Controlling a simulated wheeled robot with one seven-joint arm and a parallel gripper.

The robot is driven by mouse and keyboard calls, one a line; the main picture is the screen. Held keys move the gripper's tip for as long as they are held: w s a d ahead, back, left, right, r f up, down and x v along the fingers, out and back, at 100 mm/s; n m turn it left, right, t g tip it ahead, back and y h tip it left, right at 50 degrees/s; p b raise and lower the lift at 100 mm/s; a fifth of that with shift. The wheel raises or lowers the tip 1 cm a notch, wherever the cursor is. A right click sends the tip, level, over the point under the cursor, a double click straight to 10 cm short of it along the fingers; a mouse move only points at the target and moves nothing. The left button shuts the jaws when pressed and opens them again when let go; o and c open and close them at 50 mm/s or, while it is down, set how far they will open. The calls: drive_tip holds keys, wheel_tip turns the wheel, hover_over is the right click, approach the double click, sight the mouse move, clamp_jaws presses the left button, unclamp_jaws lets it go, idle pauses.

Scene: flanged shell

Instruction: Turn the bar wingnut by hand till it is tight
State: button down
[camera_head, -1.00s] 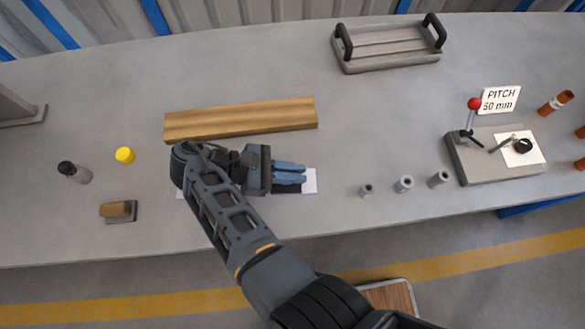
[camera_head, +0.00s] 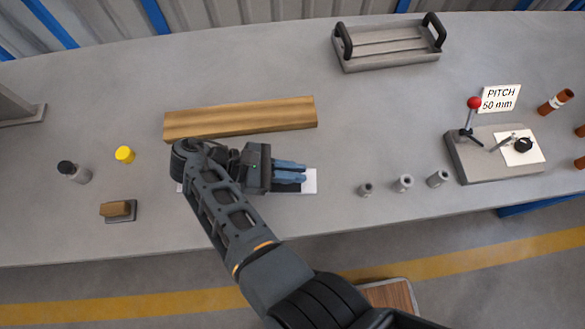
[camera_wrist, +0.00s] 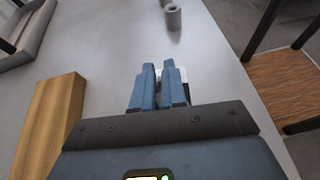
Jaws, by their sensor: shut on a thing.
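My gripper (camera_head: 304,173) has its two blue fingers pointing right, low over a white plate (camera_head: 311,181) with a dark part beside it. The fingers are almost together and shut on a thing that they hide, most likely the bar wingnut. I cannot make out the wingnut itself in either view. In the wrist view the fingers (camera_wrist: 158,70) point away from me with a narrow gap between them. A bit of the white plate shows beyond their tips.
A wooden beam (camera_head: 240,119) lies just behind my gripper. A handled tray (camera_head: 388,47) is at the back.

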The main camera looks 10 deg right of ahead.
drive_tip(key=c, duration=1.3)
unclamp_jaws()
drive_tip(key=shift+o, duration=0.2)
drive_tip(key=shift+v, duration=3.95)
